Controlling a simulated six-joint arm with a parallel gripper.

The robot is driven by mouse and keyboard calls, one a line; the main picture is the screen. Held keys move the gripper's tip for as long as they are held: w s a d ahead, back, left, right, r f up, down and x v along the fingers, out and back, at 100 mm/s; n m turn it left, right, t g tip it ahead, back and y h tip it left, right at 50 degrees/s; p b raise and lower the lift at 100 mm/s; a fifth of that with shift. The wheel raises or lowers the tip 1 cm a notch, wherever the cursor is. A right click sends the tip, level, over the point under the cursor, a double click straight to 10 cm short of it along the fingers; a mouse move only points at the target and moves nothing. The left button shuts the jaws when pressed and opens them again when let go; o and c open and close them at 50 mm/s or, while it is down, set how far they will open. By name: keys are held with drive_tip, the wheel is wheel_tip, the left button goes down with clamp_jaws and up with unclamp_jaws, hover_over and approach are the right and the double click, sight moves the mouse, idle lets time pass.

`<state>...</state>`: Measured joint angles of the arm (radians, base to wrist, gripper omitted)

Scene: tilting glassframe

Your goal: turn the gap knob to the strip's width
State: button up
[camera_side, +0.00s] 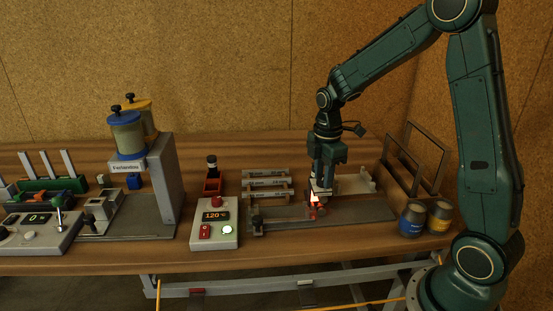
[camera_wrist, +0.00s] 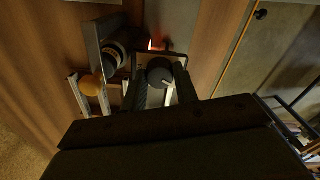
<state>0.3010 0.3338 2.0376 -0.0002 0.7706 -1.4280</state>
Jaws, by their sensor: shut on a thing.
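My gripper (camera_side: 320,192) points down over the grey fixture plate (camera_side: 370,208) right of the control box in the side view. The fingers hide what they hold there. In the wrist view a dark round knob (camera_wrist: 159,71) with a pale pointer mark lies between the fingertips of my gripper (camera_wrist: 162,86); the fingers are shut on it. I take it to be the gap knob. A bright orange glow (camera_wrist: 155,45) shows just beyond the knob, and beside the fingers in the side view. The knob's scale is not readable. Labelled strips (camera_side: 266,183) lie on a rack left of my gripper.
A control box (camera_side: 215,228) with a display reading about 120 stands left of the plate. Two cans (camera_side: 412,218) and upright dark frames (camera_side: 428,155) stand at the right. A machine with blue and yellow canisters (camera_side: 128,135) is farther left.

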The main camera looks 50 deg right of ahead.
drive_tip(key=m, duration=1.5)
drive_tip(key=shift+m, duration=0.3)
drive_tip(key=m, duration=0.3)
drive_tip(key=shift+m, duration=0.4)
drive_tip(key=m, duration=0.3)
drive_tip(key=shift+m, duration=0.3)
drive_tip(key=m, duration=0.7)
drive_tip(key=shift+m, duration=0.4)
